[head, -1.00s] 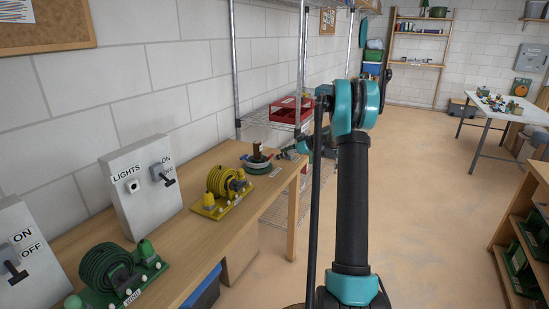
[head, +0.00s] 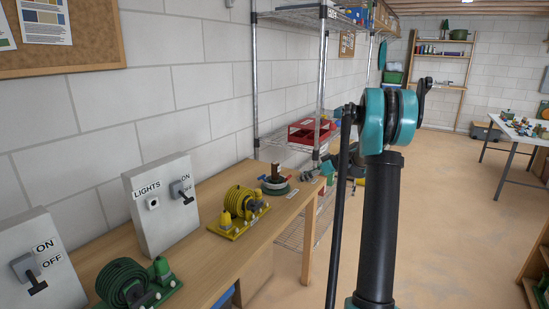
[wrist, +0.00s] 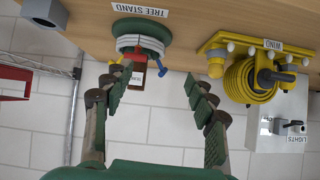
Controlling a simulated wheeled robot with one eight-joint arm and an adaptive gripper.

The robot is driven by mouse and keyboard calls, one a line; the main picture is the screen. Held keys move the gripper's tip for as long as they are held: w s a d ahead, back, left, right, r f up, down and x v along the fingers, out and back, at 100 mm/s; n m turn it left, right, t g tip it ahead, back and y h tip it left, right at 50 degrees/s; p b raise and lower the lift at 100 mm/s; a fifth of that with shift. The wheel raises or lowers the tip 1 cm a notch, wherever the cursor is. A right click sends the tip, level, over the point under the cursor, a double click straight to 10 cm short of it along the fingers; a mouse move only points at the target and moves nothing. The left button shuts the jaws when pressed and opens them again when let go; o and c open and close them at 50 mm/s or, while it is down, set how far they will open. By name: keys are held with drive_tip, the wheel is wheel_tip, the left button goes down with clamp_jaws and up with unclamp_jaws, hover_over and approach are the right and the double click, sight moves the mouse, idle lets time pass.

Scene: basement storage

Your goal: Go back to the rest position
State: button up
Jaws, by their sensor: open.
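My gripper (wrist: 158,90) is open and empty in the wrist view, its two green-padded fingers spread apart. In the head view my gripper (head: 322,172) shows small at the far right end of the wooden bench (head: 225,250), partly hidden behind my arm. Nearby on the bench is the tree stand (head: 275,182), a round green and white base with a brown post and red and blue handles. It also shows in the wrist view (wrist: 142,45), upside down, with its label. The fingers point toward it with nothing between them.
A yellow hose reel (head: 240,208) labelled WIND, a LIGHTS switch box (head: 160,205), another switch box (head: 35,265) and a green reel (head: 125,282) stand along the bench. A wire shelf with a red bin (head: 312,131) is behind. Open floor (head: 470,220) lies to the right.

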drive_tip(key=s+a+f+m+g+h, duration=0.1)
drive_tip(key=s+a+f+m+h, duration=0.1)
drive_tip(key=s, duration=0.9)
drive_tip(key=s+a+f+m+h, duration=0.2)
drive_tip(key=s+m, duration=0.1)
drive_tip(key=s, duration=0.8)
drive_tip(key=s+a+f+m+g+h, duration=0.1)
drive_tip(key=s+a+f+m+h, duration=0.1)
drive_tip(key=s, duration=0.9)
drive_tip(key=s+d+f+m+h, duration=0.1)
drive_tip(key=s+f, duration=0.1)
drive_tip(key=s, duration=0.4)
drive_tip(key=s+d+f+m+h, duration=0.1)
drive_tip(key=s+d+f+m, duration=0.1)
drive_tip(key=s, duration=0.4)
drive_tip(key=shift+s+d+f+h, duration=0.15)
drive_tip(key=shift+s+f+h, duration=0.1)
drive_tip(key=shift+f+h, duration=0.2)
